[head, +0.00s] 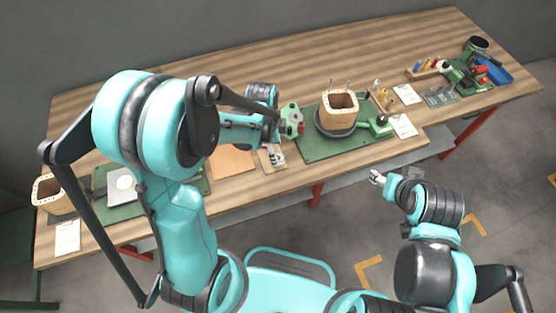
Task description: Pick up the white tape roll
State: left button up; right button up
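I cannot make out a white tape roll with certainty.
The wooden bench (200,85) has clear room along its back. A wooden coil form (340,105) stands on a green board (320,148). Another coil form (50,195) is at the left end. Tool racks (425,68) and a blue tray (497,72) are at the right.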

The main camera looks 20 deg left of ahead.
pick_arm(q)
jog(key=f, duration=0.1)
jog(key=f+b, duration=0.1)
jog(key=f, duration=0.2)
jog(key=shift+w+d+f+b, duration=0.15)
jog(key=shift+d+f+b, duration=0.1)
jog(key=shift+d+b, duration=0.1)
jog(key=shift+a+r, duration=0.1)
jog(key=c, duration=1)
jog(key=shift+r, duration=0.15)
notch_tip(320, 180, up, 5)
jog(key=shift+f+p, duration=0.2)
jog(key=shift+p, duration=0.95)
jog(key=d+r, duration=0.2)
jog(key=d, duration=0.2)
jog(key=d+r+p, duration=0.1)
jog(key=d+r, duration=0.1)
jog(key=d, duration=0.1)
jog(key=d+r+p, duration=0.1)
jog(key=d+r, duration=0.1)
jog(key=d, duration=0.2)
jog(key=shift+s+d+r, duration=0.1)
jog(key=shift+s+d, duration=0.15)
jog(key=shift+d, duration=0.1)
